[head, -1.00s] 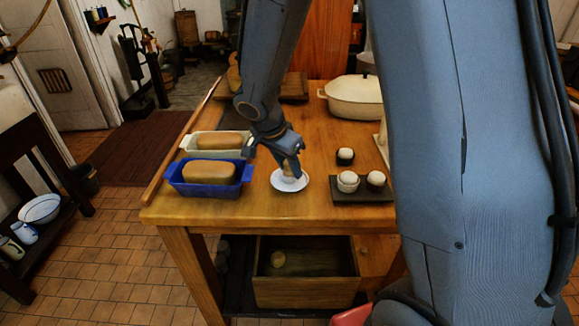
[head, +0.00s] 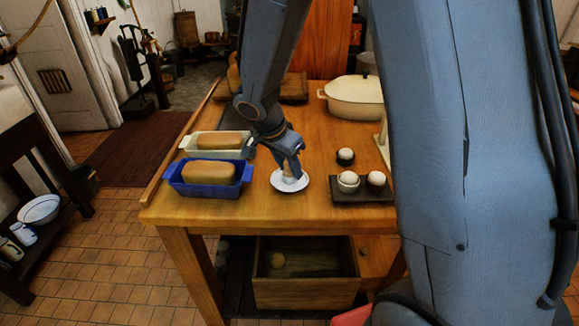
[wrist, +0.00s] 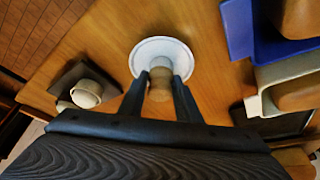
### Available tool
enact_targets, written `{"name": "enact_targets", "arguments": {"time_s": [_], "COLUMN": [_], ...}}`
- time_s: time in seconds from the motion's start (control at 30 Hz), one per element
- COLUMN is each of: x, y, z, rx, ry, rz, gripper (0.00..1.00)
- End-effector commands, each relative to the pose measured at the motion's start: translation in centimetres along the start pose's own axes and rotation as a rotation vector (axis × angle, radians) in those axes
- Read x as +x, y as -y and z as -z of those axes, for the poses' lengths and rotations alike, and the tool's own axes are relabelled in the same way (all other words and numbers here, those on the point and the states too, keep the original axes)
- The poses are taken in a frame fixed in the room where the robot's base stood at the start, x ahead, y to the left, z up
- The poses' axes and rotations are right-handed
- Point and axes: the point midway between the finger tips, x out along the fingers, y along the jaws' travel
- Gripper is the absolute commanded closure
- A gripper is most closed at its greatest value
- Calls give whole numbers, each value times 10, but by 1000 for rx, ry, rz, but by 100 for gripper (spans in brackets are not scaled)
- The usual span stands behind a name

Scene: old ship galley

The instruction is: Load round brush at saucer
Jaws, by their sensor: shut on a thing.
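A small white saucer (head: 276,182) lies on the wooden table near its front edge. My gripper (head: 290,171) is over the saucer, pointing down. Its two fingers are shut on the round brush, whose tan round top (wrist: 160,84) shows between the fingertips in the wrist view. The brush's pale lower part (head: 289,180) is at the middle of the saucer. I cannot tell whether it touches the saucer. The saucer's rim (wrist: 144,50) also shows in the wrist view.
A blue loaf tin (head: 205,190) and a cream loaf tin (head: 186,150), each with a loaf, stand left of the saucer. A dark tray (head: 360,197) with round white-topped items lies to the right. A cream lidded pot (head: 352,97) stands behind.

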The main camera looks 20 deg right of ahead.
Motion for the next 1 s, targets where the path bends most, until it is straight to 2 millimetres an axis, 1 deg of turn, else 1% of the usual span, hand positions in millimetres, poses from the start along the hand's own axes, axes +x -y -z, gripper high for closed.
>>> {"name": "enact_targets", "arguments": {"time_s": [0.17,1.0], "x": [-1,-58], "y": [-1,0], "z": [0,24], "rx": [-1,1], "ry": [2,0], "rz": [-3,0], "gripper": [88,88]}}
